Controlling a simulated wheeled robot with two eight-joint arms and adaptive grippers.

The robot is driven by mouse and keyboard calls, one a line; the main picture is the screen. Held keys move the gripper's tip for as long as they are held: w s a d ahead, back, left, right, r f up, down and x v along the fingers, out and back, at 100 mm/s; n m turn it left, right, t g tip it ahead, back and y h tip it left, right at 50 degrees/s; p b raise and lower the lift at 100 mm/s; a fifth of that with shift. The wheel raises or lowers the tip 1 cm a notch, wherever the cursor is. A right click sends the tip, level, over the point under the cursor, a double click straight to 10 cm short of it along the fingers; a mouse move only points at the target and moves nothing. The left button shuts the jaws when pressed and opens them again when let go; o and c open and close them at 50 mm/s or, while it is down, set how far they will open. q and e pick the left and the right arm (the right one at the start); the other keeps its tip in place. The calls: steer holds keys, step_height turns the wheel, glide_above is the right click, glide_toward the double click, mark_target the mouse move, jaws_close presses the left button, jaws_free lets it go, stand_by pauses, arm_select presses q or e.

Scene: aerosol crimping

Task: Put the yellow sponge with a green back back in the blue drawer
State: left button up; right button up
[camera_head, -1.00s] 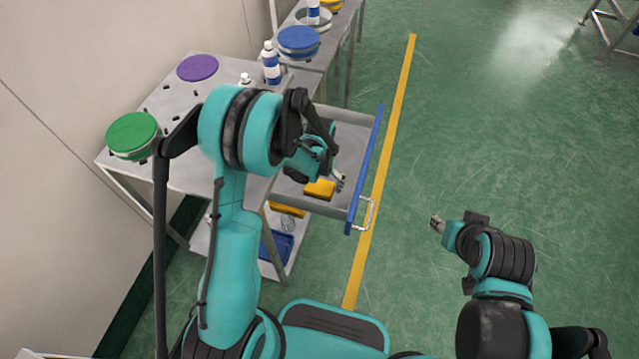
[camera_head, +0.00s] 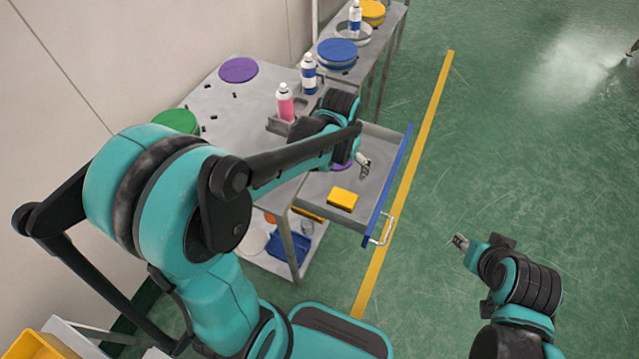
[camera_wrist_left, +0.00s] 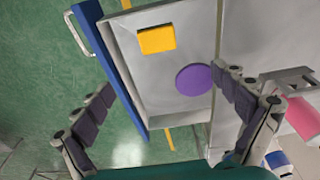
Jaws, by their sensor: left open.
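The yellow sponge (camera_head: 343,198) lies flat on the floor of the pulled-out drawer, near its front end. In the left wrist view the sponge (camera_wrist_left: 157,40) shows its yellow face; the green back cannot be seen. The grey drawer has a blue front (camera_head: 388,188) with a metal handle. It also shows in the left wrist view (camera_wrist_left: 112,72). My left gripper (camera_head: 362,166) is above the drawer, open and empty, apart from the sponge. Its spread fingers (camera_wrist_left: 163,82) frame the drawer in the wrist view. My right gripper (camera_head: 460,242) is over open floor; its jaws are too small to judge.
A purple disc (camera_wrist_left: 193,79) lies in the drawer. On the table top are a pink bottle (camera_head: 286,103), a blue-white bottle (camera_head: 309,74), a purple disc (camera_head: 238,70) and a green lid (camera_head: 175,122). A blue bin (camera_head: 289,248) sits below.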

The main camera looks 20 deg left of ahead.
arm_select(q)
steer(key=s+a+r+t, duration=0.2)
steer(key=s+r+t, duration=0.3)
steer(key=s, duration=0.8)
step_height(320, 180, up, 3)
steer(key=shift+s, duration=0.2)
steer(key=shift+s+f+b, duration=0.1)
steer(key=shift+f+b, duration=0.2)
steer(key=shift+f, duration=0.1)
arm_select(e)
steer(key=shift+f, duration=0.3)
